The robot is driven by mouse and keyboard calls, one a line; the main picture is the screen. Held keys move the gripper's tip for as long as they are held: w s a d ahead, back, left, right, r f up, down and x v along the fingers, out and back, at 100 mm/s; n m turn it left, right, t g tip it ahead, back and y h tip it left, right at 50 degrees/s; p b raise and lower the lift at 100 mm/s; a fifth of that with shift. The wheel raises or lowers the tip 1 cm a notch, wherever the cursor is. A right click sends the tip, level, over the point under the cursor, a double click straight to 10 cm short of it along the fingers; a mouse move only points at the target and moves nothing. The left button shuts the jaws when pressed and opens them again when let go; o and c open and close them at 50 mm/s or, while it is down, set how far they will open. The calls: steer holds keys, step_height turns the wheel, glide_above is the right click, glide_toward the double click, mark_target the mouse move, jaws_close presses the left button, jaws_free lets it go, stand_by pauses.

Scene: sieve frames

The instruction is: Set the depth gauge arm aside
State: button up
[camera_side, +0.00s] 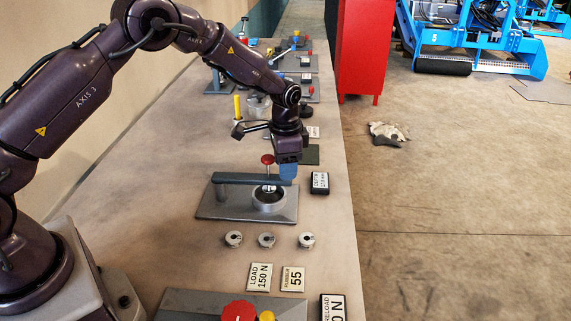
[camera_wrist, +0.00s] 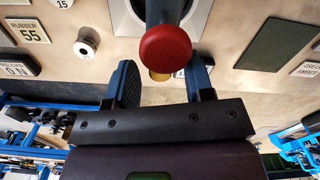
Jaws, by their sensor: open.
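The depth gauge arm (camera_side: 238,179) is a dark grey bar lying level over a grey base plate (camera_side: 215,208), above a round metal ring (camera_side: 268,207). A red knob (camera_side: 267,159) stands on it. In the wrist view, the bar (camera_wrist: 165,10) comes down from the top edge, with the red knob (camera_wrist: 165,48) large near the middle. My gripper (camera_side: 288,172) is at the bar's right end, its blue fingertips low beside it. In the wrist view, my gripper (camera_wrist: 162,75) is open, with fingers left and right of the knob. Contact with the bar cannot be told.
A black label block (camera_side: 319,183) stands right of the plate. Several small round metal pieces (camera_side: 267,240) sit in front, then load and rubber cards (camera_side: 259,277). Another plate with a red knob (camera_side: 238,312) is nearest. A dark green pad (camera_side: 310,154) lies behind my gripper.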

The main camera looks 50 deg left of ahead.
steer(key=shift+f, duration=0.1)
jaws_close()
